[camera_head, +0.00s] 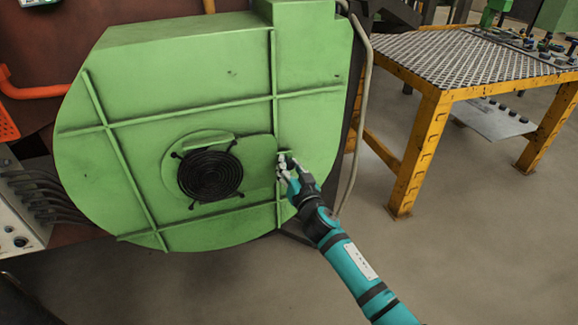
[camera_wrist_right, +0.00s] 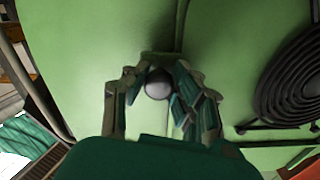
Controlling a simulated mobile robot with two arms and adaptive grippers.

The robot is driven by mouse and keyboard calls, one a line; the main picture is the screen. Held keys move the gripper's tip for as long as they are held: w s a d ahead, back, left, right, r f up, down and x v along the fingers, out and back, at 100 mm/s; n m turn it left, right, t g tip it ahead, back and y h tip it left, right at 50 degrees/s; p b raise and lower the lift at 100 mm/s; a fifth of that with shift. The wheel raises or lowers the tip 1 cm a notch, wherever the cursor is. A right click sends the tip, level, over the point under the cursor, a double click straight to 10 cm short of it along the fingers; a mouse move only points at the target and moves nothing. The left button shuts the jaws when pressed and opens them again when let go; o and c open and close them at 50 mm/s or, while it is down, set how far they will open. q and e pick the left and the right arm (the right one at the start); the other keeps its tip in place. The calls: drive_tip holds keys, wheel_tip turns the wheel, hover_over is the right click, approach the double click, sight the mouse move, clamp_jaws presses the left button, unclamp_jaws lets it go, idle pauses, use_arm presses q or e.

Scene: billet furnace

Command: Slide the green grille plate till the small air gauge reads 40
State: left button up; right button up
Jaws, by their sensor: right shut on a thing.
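The green grille plate (camera_head: 259,152) lies flat on the large green round housing, beside and partly around the round black grille (camera_head: 210,176). My right gripper (camera_head: 286,166) is at the plate's right edge. In the right wrist view my right gripper (camera_wrist_right: 160,92) has its fingers on either side of a grey ball-shaped knob (camera_wrist_right: 157,84) and is shut on it. The black grille is at the right of that view (camera_wrist_right: 292,78). I cannot make out the small air gauge or a reading. My left gripper is not in view.
The green housing (camera_head: 190,75) has raised ribs. A pale hose (camera_head: 366,110) hangs along its right side. A yellow-framed table (camera_head: 432,95) with a mesh top stands at the right. A panel with cables (camera_head: 20,215) is at the left. Floor is free in front.

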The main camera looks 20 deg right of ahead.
clamp_jaws()
drive_tip(key=shift+d, duration=0.35)
use_arm(q)
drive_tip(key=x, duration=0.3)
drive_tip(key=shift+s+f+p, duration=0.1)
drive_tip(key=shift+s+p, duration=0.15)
drive_tip(key=shift+p, duration=0.15)
use_arm(e)
drive_tip(key=d, duration=0.3)
drive_tip(key=shift+a, duration=0.1)
drive_tip(key=o, duration=1)
unclamp_jaws()
